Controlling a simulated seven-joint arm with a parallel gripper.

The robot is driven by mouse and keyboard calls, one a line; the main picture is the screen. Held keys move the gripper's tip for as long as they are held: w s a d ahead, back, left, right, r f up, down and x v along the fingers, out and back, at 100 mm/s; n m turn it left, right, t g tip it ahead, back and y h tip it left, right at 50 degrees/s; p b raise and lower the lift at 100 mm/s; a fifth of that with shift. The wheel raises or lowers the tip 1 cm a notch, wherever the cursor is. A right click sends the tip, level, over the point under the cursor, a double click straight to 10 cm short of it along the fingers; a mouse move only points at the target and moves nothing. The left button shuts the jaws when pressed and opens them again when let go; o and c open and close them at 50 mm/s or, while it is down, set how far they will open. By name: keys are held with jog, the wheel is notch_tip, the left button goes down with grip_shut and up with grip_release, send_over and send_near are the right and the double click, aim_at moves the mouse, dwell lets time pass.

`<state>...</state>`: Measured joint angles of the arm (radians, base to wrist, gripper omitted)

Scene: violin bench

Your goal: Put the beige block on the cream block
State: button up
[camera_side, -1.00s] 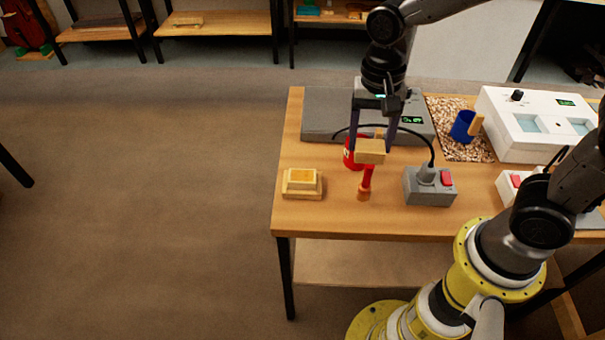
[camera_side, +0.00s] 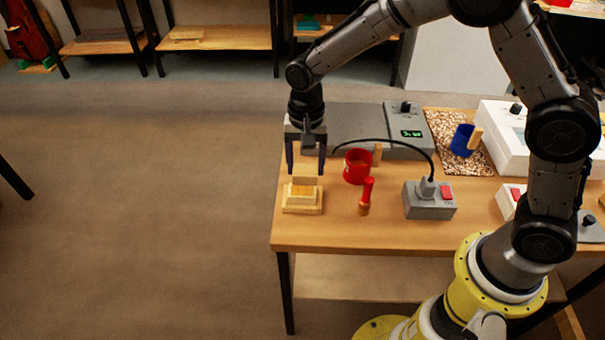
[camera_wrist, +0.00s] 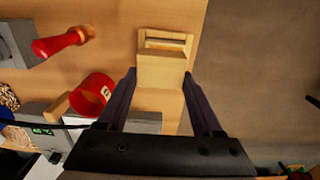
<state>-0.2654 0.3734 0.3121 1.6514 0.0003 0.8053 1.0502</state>
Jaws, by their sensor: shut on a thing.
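The beige block (camera_side: 306,181) is held between the fingertips of my gripper (camera_side: 306,172). It also shows between the fingers in the wrist view (camera_wrist: 160,72). The cream block (camera_side: 302,207), stepped with a wide base, lies on the table near its left edge. The beige block is over the cream block in the side view and hides part of its top. In the wrist view the far part of the cream block (camera_wrist: 166,36) shows beyond the beige block. I cannot tell whether the two blocks touch.
A red mug (camera_side: 357,167) and a red-handled tool (camera_side: 366,196) stand right of the blocks. A grey switch box (camera_side: 430,201) with a cable is further right. A grey device (camera_side: 365,130) lies behind. The table's left edge is close to the cream block.

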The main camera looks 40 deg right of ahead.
aim_at(303, 176)
jog(key=shift+w+a+f, duration=0.1)
jog(key=shift+w+f, duration=0.25)
jog(key=shift+f, duration=1.6)
jog(key=shift+f, duration=0.1)
jog(key=o, duration=1.3)
jog(key=shift+o, duration=0.2)
notch_tip(303, 176, up, 12)
jog(key=shift+r, duration=0.15)
